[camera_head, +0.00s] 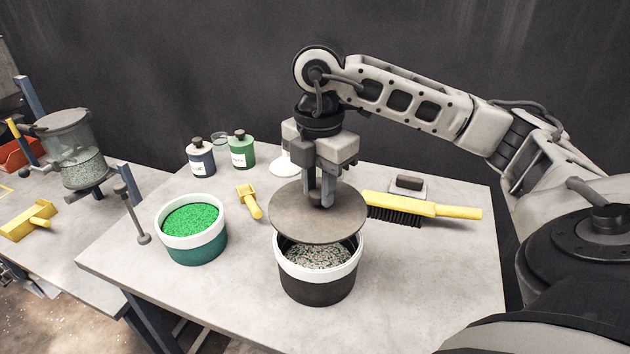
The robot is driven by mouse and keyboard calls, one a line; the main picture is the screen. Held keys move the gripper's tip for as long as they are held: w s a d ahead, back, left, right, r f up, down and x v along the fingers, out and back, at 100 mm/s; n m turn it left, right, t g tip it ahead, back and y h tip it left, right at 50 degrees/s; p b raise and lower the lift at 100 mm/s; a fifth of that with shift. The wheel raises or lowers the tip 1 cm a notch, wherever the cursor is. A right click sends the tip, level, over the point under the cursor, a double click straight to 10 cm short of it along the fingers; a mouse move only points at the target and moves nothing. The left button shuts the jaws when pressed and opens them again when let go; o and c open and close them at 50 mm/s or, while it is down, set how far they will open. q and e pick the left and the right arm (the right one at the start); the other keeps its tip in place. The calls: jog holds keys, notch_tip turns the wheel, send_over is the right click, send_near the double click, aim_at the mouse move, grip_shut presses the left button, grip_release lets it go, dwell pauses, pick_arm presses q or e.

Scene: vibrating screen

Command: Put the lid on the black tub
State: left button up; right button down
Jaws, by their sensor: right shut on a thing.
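The black tub (318,289) with a white rim stands near the front middle of the grey table. It holds speckled grey, green and reddish granules. My right gripper (322,198) is shut on the round grey-brown lid (290,220) and points down at its middle. The lid is over the back part of the tub's mouth, and the front part of the mouth shows open. The lid hides the tub's back rim, and I cannot tell whether it touches that rim. My left gripper is not in view.
A teal tub (196,248) of green granules stands left on the table (240,290). A yellow scoop (249,201), a yellow-handled brush (425,207) and a dark bottle (201,158) beside a green one (242,150) lie or stand behind. The table's front right is clear.

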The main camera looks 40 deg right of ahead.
aim_at(319, 213)
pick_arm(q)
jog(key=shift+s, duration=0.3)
pick_arm(e)
jog(key=shift+d, duration=0.1)
jog(key=shift+f+b, duration=0.4)
jog(key=shift+f, duration=0.1)
notch_tip(319, 213, down, 3)
jog(key=shift+r+b, duration=0.1)
jog(key=shift+b, duration=1.05)
jog(key=shift+f+b, duration=0.3)
jog(key=shift+f, duration=0.2)
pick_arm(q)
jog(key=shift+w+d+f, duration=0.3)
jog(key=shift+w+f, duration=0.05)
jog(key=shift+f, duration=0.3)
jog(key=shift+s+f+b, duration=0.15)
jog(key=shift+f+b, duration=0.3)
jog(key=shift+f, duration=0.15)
pick_arm(e)
jog(key=shift+f, duration=0.55)
pick_arm(q)
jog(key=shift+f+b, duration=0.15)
jog(key=shift+b, duration=0.2)
pick_arm(e)
jog(key=shift+f, duration=0.5)
jog(key=c, duration=1.1)
grip_release()
